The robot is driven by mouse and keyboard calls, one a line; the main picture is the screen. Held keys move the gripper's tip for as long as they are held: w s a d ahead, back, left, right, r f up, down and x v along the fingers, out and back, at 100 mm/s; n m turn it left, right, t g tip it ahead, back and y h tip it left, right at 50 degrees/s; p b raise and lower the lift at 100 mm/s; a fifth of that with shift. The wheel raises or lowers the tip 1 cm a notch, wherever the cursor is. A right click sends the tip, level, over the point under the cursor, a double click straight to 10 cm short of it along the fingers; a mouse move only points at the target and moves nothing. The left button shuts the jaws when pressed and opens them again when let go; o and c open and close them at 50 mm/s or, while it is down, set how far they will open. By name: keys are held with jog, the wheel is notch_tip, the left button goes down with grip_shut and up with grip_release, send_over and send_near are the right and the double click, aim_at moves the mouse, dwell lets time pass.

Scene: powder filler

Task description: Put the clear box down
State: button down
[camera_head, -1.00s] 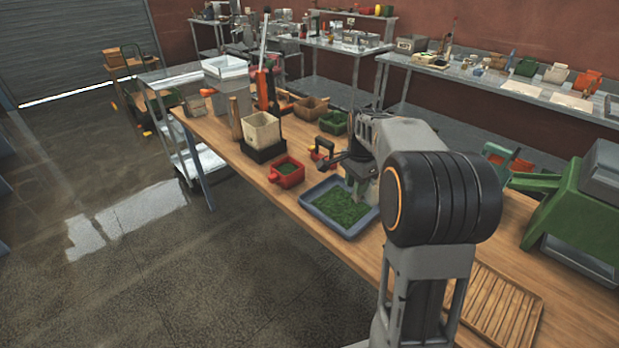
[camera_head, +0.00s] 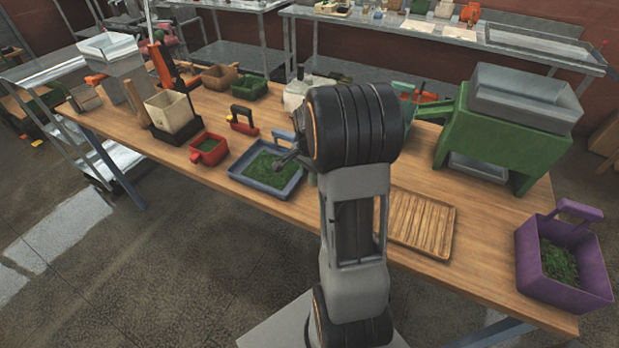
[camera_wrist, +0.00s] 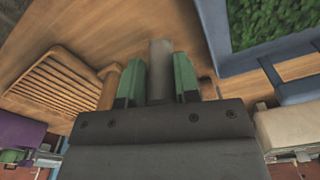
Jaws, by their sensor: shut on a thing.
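My gripper (camera_wrist: 159,82) shows in the wrist view with its two green fingertips close on either side of a narrow grey piece (camera_wrist: 161,62). Only this piece of the held thing shows, and I cannot tell whether it belongs to the clear box. I cannot make out a clear box in either view. In the head view my own arm hides the fingers and what they hold. In the wrist view the wooden bench top (camera_wrist: 130,30) lies beyond the fingertips, with a slatted wooden tray (camera_wrist: 62,80) on the left.
The bench holds a blue tray of green material (camera_head: 290,192), a red scoop box (camera_head: 209,150), a cream bin (camera_head: 172,113), a green machine (camera_head: 480,135) and a purple box (camera_head: 570,280). The slatted tray also shows in the head view (camera_head: 425,222). Bare wood lies right of it.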

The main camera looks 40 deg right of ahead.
jog(key=shift+f, duration=1.7)
jog(key=shift+f, duration=0.1)
jog(key=c, duration=0.9)
grip_release()
jog(key=shift+o, duration=0.2)
